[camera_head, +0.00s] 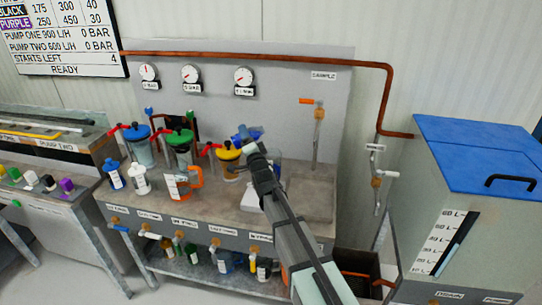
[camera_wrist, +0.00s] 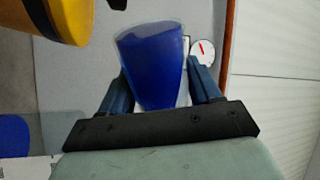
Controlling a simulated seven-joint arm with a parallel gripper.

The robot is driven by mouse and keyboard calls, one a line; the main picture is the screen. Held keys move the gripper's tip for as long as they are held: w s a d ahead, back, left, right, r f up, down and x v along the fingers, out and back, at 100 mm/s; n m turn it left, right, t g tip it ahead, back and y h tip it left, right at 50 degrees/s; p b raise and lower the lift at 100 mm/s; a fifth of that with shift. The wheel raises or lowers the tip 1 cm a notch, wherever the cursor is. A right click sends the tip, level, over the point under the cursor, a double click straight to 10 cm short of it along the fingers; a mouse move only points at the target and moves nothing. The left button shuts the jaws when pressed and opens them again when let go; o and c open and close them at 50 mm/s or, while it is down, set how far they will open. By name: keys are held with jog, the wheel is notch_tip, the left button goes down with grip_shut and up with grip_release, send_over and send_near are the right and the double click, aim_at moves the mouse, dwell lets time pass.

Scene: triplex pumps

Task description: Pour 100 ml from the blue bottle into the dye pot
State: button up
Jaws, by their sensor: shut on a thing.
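My gripper (camera_head: 247,140) is raised over the right part of the bench. In the wrist view my gripper (camera_wrist: 160,72) is shut on a blue tapered vessel (camera_wrist: 150,88) with a clear rim; I cannot tell whether it is the blue bottle. A blue patch (camera_head: 257,133) shows at the gripper in the head view. A small blue bottle with a white label (camera_head: 113,175) stands at the bench's left end. Which vessel is the dye pot is not clear. A clear container (camera_head: 272,166) stands partly hidden behind my arm.
The yellow one (camera_wrist: 65,20) is close to the gripper. An orange-handled jug (camera_head: 182,185) and a white bottle (camera_head: 140,178) stand in front.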

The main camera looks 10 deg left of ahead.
jog(key=shift+r+m, duration=0.2)
jog(key=shift+m, duration=0.3)
jog(key=shift+w+d+f+m+t+h, duration=0.1)
jog(key=shift+d+f+m+t+h, duration=0.15)
jog(key=shift+f+m, duration=0.3)
jog(key=shift+w+d+f+m+t+h, duration=0.15)
jog(key=shift+d+f+m+h, duration=0.1)
jog(key=shift+f+m, duration=0.25)
dwell(1.1)
jog(key=shift+f+m+h, duration=0.2)
jog(key=shift+m+h, duration=0.3)
jog(key=shift+m, duration=0.75)
dwell(1.5)
jog(key=shift+r+n+y, duration=0.25)
jog(key=shift+n+y, duration=0.15)
jog(key=shift+n, duration=0.6)
jog(key=n, duration=0.1)
jog(key=r, duration=0.1)
jog(key=a+r+n, duration=0.1)
jog(key=shift+s+r+n+g+y, duration=0.1)
jog(key=shift+s+n+g+y, duration=0.2)
jog(key=shift+y, duration=0.1)
jog(key=shift+f+n, duration=0.25)
jog(key=shift+n, duration=0.15)
jog(key=shift+f+n, duration=0.15)
jog(key=shift+n, duration=0.15)
